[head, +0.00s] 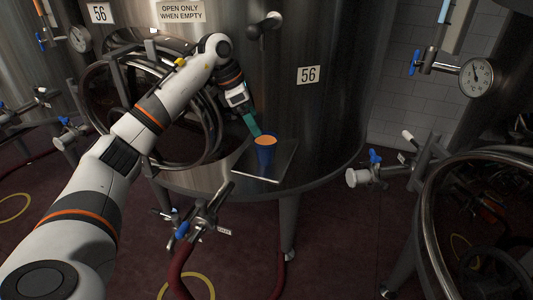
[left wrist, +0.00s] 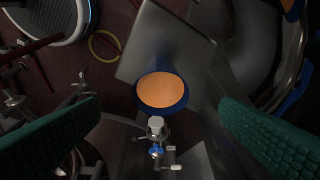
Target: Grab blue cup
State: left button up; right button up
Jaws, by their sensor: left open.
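A blue cup (head: 265,160) with orange contents stands upright on a small metal shelf (head: 287,163) at the front of the large tank. My left gripper (head: 252,124) is just above and to the left of the cup's rim in the head view. In the left wrist view the cup (left wrist: 161,107) is seen from above, in the gap between the two green finger pads of the left gripper (left wrist: 160,112). The pads are wide apart and neither appears to touch the cup. My right gripper is in neither view.
A steel tank (head: 330,110) marked 56 rises behind the shelf. A valve with a red hose (head: 190,250) is below left of the shelf. A gauge (head: 476,77) and another valve (head: 375,172) are at right. Dark red floor lies below.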

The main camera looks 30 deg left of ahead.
aim_at(268, 148)
pick_arm(q)
jog(key=x, duration=1.2)
jog(key=shift+s+a+p, duration=0.1)
jog(key=shift+a+p, duration=0.05)
jog(key=shift+p, duration=0.15)
jog(key=c, duration=1.2)
jog(key=shift+r, duration=0.1)
